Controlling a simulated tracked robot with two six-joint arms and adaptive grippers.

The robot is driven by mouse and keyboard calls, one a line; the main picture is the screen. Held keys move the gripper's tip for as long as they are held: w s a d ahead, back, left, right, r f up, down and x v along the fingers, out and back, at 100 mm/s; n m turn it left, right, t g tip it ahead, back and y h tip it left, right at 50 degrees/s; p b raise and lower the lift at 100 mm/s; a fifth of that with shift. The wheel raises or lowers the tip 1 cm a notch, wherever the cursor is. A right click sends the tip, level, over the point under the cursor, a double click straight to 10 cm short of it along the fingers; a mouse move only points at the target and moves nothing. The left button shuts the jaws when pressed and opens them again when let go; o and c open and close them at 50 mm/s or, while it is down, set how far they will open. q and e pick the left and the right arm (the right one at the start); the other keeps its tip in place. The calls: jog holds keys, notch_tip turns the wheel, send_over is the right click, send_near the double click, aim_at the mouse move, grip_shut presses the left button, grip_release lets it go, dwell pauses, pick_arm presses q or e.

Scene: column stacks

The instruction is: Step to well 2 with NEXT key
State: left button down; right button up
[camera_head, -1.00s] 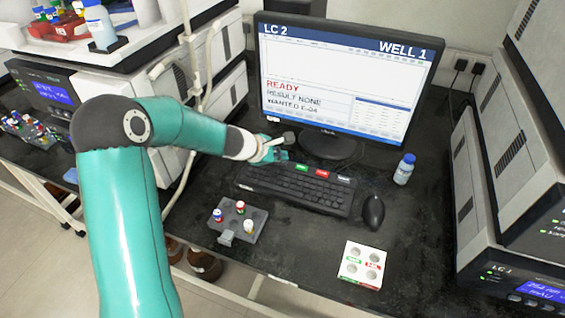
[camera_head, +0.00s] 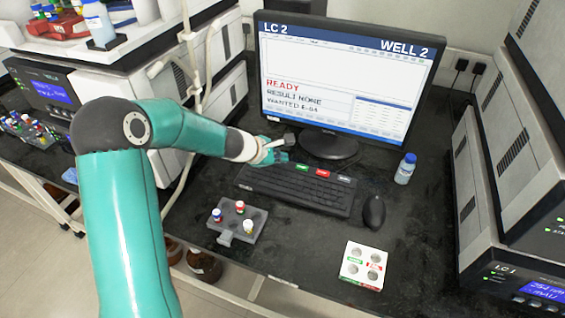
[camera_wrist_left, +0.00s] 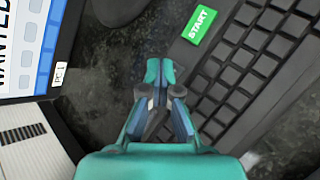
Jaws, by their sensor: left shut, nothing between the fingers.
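The monitor (camera_head: 345,75) reads LC 2, WELL 2, READY, RESULT NONE and what looks like WANTED E-04. The black keyboard (camera_head: 290,190) lies before it, with green (camera_head: 303,167), red (camera_head: 323,173) and grey (camera_head: 343,179) keys along its back edge. The green key reads START in the left wrist view (camera_wrist_left: 199,25); I cannot read which key is NEXT. My left gripper (camera_head: 284,156) is shut and empty by the keyboard's back left corner. In the wrist view its fingertips (camera_wrist_left: 160,76) are beside the START key; their height is unclear. My right gripper is out of view.
A mouse (camera_head: 374,212) and a blue-capped bottle (camera_head: 405,169) stand right of the keyboard. A grey vial rack (camera_head: 254,219) and a white holder (camera_head: 363,264) are in front. Instruments flank the bench at left (camera_head: 210,85) and right (camera_head: 480,190). Bench around the mouse is clear.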

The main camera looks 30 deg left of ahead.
aim_at(280, 164)
pick_arm(q)
jog(key=shift+r+p, duration=0.75)
jog(key=shift+r, duration=0.05)
jog(key=shift+r, duration=0.1)
notch_tip(280, 164, up, 5)
jog(key=p, duration=0.4)
jog(key=shift+p, duration=0.35)
dwell(1.5)
